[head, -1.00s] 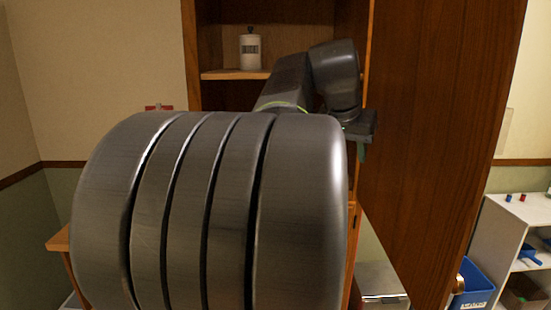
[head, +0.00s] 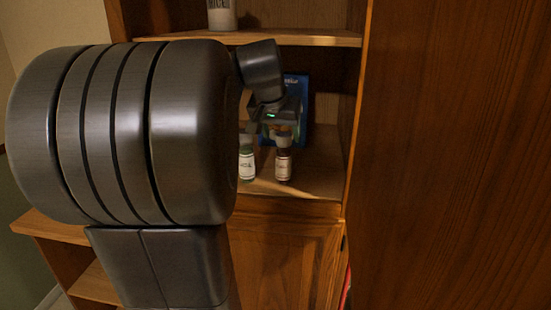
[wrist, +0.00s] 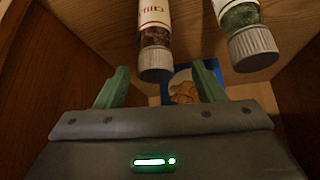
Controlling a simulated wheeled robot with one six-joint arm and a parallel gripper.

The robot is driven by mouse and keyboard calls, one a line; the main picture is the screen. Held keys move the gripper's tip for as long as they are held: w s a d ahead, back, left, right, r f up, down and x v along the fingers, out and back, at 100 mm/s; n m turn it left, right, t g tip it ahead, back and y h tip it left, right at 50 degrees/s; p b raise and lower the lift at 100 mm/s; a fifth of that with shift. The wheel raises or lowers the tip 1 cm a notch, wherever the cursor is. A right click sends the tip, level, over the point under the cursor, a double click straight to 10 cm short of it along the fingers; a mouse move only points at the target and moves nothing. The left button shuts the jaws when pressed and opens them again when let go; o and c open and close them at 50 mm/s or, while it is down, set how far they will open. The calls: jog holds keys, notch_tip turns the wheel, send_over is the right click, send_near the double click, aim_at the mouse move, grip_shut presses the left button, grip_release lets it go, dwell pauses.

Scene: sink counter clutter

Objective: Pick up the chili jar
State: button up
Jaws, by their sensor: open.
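The chili jar (head: 284,166) stands upright on the cabinet shelf, with dark red contents, a pale label and a grey cap. In the wrist view, which looks upside down, the chili jar (wrist: 155,32) shows red lettering, its cap pointing down the picture. My gripper (head: 277,122) is above and beside the jars in the head view. In the wrist view my gripper (wrist: 160,84) has its green fingers spread apart and empty. The jar's cap appears between the fingers in the picture; I see no contact.
A green-filled jar (head: 247,165) stands close to the left of the chili jar; it is at the upper right in the wrist view (wrist: 240,25). A blue box (head: 298,90) stands behind. An upper shelf (head: 300,38) holds a white canister (head: 221,15). Cabinet walls enclose both sides.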

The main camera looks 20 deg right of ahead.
aim_at(285, 144)
jog(key=x, duration=0.3)
jog(key=p+x, duration=0.1)
jog(key=x, duration=0.1)
jog(key=shift+s+f, duration=0.2)
jog(key=c, duration=1)
jog(key=shift+c, duration=0.7)
jog(key=shift+r, duration=0.1)
